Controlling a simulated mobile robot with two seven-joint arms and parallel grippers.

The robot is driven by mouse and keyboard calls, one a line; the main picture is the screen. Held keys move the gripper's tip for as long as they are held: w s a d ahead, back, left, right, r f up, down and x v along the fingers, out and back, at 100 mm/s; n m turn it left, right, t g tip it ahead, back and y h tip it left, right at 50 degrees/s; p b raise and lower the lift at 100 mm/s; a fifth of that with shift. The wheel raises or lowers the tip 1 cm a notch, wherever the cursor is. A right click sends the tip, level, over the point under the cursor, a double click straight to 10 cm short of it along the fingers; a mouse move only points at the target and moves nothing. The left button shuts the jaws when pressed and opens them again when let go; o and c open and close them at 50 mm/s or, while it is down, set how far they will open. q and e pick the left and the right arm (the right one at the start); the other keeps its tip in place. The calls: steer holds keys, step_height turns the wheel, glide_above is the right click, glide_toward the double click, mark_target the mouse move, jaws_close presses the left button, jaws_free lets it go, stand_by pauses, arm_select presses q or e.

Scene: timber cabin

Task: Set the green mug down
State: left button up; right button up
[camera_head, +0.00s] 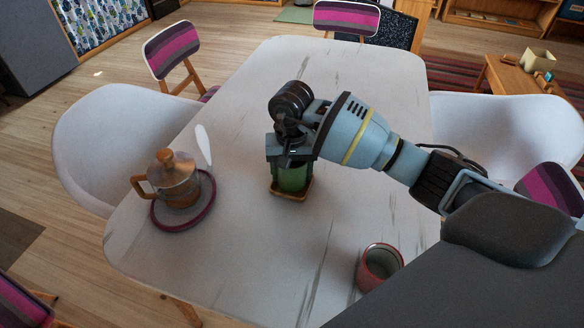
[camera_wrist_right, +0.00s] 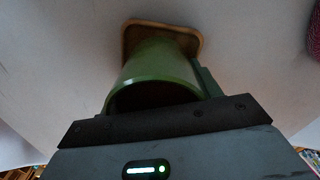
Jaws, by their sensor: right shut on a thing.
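The green mug (camera_head: 293,179) is upright in my right gripper (camera_head: 290,160), over a small square tan coaster (camera_head: 291,195) in the middle of the table (camera_head: 300,240). The gripper points down and is shut on the mug. In the right wrist view the mug (camera_wrist_right: 160,68) has its base over the coaster (camera_wrist_right: 130,38). I cannot tell whether the base touches the coaster. My gripper hides the mug's upper part in the head view. My left gripper is not in view.
A copper-lidded pot (camera_head: 172,182) stands on a purple-rimmed round mat (camera_head: 206,200) at the left, near a white upright object (camera_head: 203,145). A reddish cup (camera_head: 365,275) stands at the front right. Chairs surround the table. The far tabletop is clear.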

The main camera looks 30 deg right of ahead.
steer(key=shift+s+f, duration=0.15)
steer(key=shift+f, duration=0.25)
steer(key=shift+s+f+b, duration=0.2)
steer(key=shift+f+b, duration=0.15)
steer(key=shift+f, duration=0.25)
steer(key=o, duration=1.2)
steer(key=shift+r, duration=0.3)
steer(key=shift+o, duration=0.5)
step_height(320, 180, up, 12)
steer(key=shift+w+f+p, duration=0.15)
steer(key=shift+w+p, duration=0.2)
steer(key=shift+p, duration=0.05)
steer(key=shift+r, duration=0.65)
